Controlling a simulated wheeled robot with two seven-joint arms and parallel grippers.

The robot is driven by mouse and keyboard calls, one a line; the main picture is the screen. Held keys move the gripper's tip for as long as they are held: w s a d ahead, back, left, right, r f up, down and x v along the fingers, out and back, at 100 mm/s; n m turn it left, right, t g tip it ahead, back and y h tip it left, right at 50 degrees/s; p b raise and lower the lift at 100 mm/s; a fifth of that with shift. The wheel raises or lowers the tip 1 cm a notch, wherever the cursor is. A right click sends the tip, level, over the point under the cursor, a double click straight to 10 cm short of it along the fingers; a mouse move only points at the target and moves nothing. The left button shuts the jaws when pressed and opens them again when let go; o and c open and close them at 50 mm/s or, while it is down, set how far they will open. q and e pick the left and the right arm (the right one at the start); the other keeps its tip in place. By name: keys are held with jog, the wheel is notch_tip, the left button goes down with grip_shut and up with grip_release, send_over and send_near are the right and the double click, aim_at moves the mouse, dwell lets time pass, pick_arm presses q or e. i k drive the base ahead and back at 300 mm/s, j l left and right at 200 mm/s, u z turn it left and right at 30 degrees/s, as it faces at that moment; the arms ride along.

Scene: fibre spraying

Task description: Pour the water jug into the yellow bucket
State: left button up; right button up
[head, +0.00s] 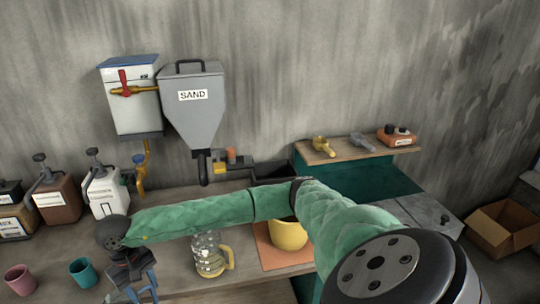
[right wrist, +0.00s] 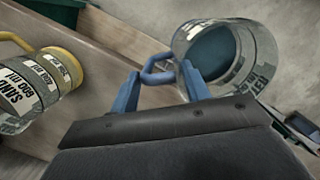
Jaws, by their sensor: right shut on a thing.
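The yellow bucket (head: 288,235) stands upright on an orange mat (head: 268,254), partly hidden behind my right arm. In the right wrist view, a clear jug (right wrist: 240,55) with dark lettering and a blue handle (right wrist: 158,70) is at the upper right. The blue fingers of my right gripper (right wrist: 160,88) are shut on that handle. In the head view my right gripper (head: 140,284) is at the lower left, well left of the bucket; I cannot make out the jug there. Whether the blue-green inside the jug is water is unclear. My left gripper is out of view.
A clear jug with a yellow handle (head: 210,255), labelled sand in the wrist view (right wrist: 30,95), stands between my gripper and the bucket. Pink (head: 20,280) and teal cups (head: 83,272) are at left. A sand hopper (head: 195,115) hangs behind.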

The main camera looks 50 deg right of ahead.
aim_at(287, 234)
jog(key=k+z, duration=0.15)
jog(key=z, duration=0.9)
jog(key=i+j+z, duration=0.1)
jog(key=z, duration=0.7)
jog(key=i, duration=0.05)
